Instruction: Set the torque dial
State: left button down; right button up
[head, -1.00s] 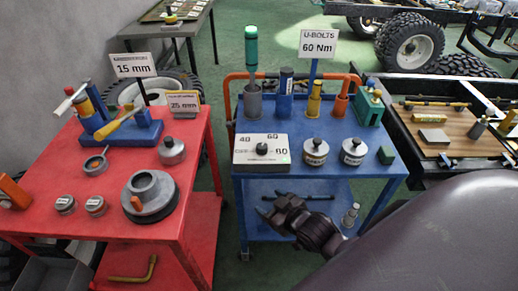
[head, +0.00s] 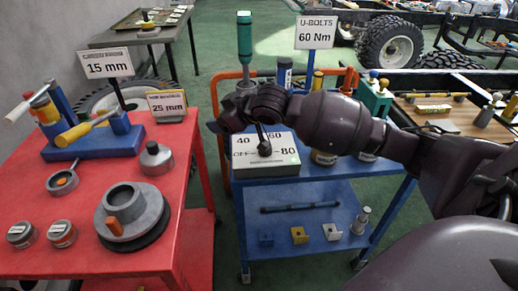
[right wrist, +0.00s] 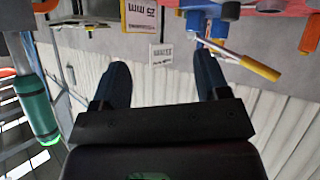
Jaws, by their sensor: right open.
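The torque dial panel (head: 291,159) is a white-topped box at the blue cart's near left corner. It is marked 40, 60, 80 and partly covered lettering at left. Its black knob (head: 264,149) shows beneath my right wrist; its pointing direction is unclear. My right gripper (head: 222,124) is above the panel's far left side, apart from the knob as far as I can see. In the right wrist view its two fingers (right wrist: 163,78) are spread with nothing between them. A sign (head: 316,33) reads U-BOLTS 60 Nm. My left gripper is out of view.
The blue cart (head: 330,225) carries a green-topped tool (head: 244,38) and several cups behind my arm. The red table (head: 95,255) at left holds a blue fixture (head: 90,143), grey round parts and signs. A gap of green floor separates them.

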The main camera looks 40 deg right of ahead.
jog(key=w+d+m+g+h+b, duration=0.2)
jog(key=d+m+g+b, duration=0.2)
jog(key=d+g, duration=0.1)
jog(key=s+d+r+m+g+h, duration=0.1)
jog(key=s+d+m+g+h, duration=0.1)
jog(key=s+d+m+g, duration=0.35)
jog(key=shift+g, duration=0.55)
jog(key=s+f, duration=0.1)
jog(key=s+a+f+b, duration=0.1)
jog(key=s+f+b, duration=0.1)
jog(key=f, duration=0.1)
jog(key=shift+a+f, duration=0.1)
jog(key=shift+a, duration=0.25)
notch_tip(320, 180, down, 5)
jog(key=shift+f+b, duration=0.15)
jog(key=shift+b, duration=0.9)
jog(key=shift+f, duration=0.6)
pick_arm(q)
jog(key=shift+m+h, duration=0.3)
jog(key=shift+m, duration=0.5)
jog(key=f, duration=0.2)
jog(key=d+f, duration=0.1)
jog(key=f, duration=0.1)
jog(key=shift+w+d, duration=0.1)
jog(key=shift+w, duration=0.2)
